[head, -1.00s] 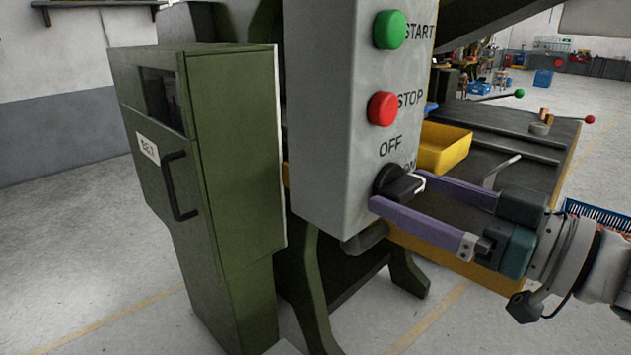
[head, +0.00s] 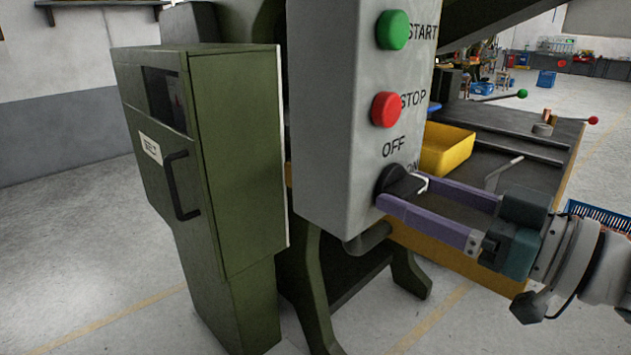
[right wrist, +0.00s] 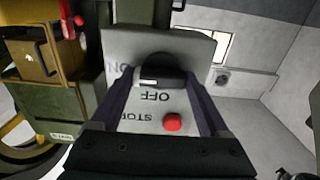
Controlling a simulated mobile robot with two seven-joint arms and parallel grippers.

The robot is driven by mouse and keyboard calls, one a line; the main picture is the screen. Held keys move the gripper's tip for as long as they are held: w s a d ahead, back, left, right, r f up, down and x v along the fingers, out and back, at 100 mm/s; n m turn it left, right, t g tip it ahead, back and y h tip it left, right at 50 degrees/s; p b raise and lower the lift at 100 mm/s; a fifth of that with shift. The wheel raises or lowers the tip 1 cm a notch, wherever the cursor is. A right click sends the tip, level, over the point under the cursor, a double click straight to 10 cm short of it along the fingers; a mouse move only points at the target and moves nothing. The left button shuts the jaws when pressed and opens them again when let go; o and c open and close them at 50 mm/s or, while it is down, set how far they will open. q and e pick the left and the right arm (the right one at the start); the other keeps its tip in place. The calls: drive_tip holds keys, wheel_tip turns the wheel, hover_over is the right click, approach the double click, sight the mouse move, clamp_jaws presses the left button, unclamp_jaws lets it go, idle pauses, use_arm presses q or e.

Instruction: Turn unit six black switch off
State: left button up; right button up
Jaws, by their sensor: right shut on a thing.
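The black rotary switch (head: 397,183) sits low on the grey control panel (head: 330,120), below the OFF label and beside the ON label. My right gripper (head: 402,192) comes in from the right and is shut on the switch knob, one finger on each side. In the right wrist view the switch (right wrist: 160,77) lies between the two fingers, with the OFF label just below it. The knob's exact pointing direction is partly hidden by the fingers. My left gripper is not in view.
A green START button (head: 393,30) and a red STOP button (head: 386,109) sit above the switch. A green cabinet (head: 235,160) with a black handle stands to the left. A yellow bin (head: 446,149) lies on the bench behind the gripper.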

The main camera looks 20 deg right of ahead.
drive_tip(key=shift+n, duration=0.3)
drive_tip(key=n, duration=0.4)
drive_tip(key=shift+r+p, duration=0.1)
drive_tip(key=shift+p, duration=0.3)
drive_tip(key=n, duration=0.4)
drive_tip(key=shift+n, duration=0.3)
drive_tip(key=n, duration=0.4)
drive_tip(key=n+b, duration=0.1)
drive_tip(key=n, duration=0.3)
drive_tip(key=shift+a, duration=0.1)
drive_tip(key=shift+n, duration=0.5)
drive_tip(key=o, duration=1.2)
drive_tip(key=shift+o, duration=0.2)
drive_tip(key=shift+s, duration=0.1)
